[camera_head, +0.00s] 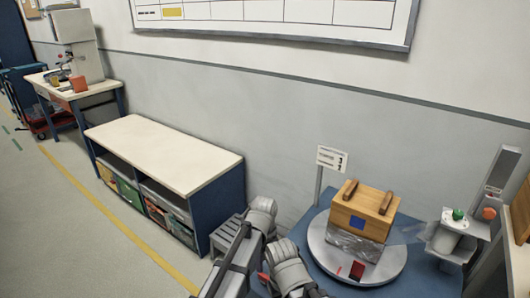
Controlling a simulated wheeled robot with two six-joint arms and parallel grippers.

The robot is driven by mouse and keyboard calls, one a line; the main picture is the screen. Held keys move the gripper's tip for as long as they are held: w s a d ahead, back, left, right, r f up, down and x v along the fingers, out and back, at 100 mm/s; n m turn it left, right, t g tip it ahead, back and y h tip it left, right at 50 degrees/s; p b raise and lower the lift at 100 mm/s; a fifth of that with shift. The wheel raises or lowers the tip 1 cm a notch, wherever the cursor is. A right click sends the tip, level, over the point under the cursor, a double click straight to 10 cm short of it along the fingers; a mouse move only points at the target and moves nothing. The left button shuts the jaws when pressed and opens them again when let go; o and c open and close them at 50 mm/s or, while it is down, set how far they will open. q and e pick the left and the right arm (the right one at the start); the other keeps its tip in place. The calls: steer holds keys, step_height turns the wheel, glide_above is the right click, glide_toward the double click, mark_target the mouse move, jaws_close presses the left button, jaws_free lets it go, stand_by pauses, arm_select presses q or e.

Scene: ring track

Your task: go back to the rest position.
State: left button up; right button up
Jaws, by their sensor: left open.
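My left gripper (232,252) shows at the bottom centre, with grey arm links beside it. It is open, and I see nothing between its fingers. It is left of the round turntable and apart from the wooden box on it. My right gripper is not in view.
A wooden box (364,208) with two handles sits on a grey turntable (318,248) on a blue stand. A post with green and red buttons (458,214) is at right. A low white-topped cabinet (165,150) stands along the wall. Floor at left (60,230) is clear.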

arm_select(q)
steer(key=s+a+n, duration=0.5)
steer(key=a+n, duration=0.3)
steer(key=n, duration=0.5)
steer(key=s+a+n, duration=0.5)
steer(key=a+n, duration=0.4)
steer(key=n, duration=0.3)
steer(key=s+d+m+y, duration=0.1)
steer(key=s+d+m, duration=0.4)
steer(key=d, duration=0.6)
step_height(320, 180, up, 14)
steer(key=n+p, duration=0.1)
steer(key=p, duration=1.2)
steer(key=shift+s+f, duration=0.2)
steer(key=shift+s, duration=0.2)
steer(key=shift+d, duration=0.15)
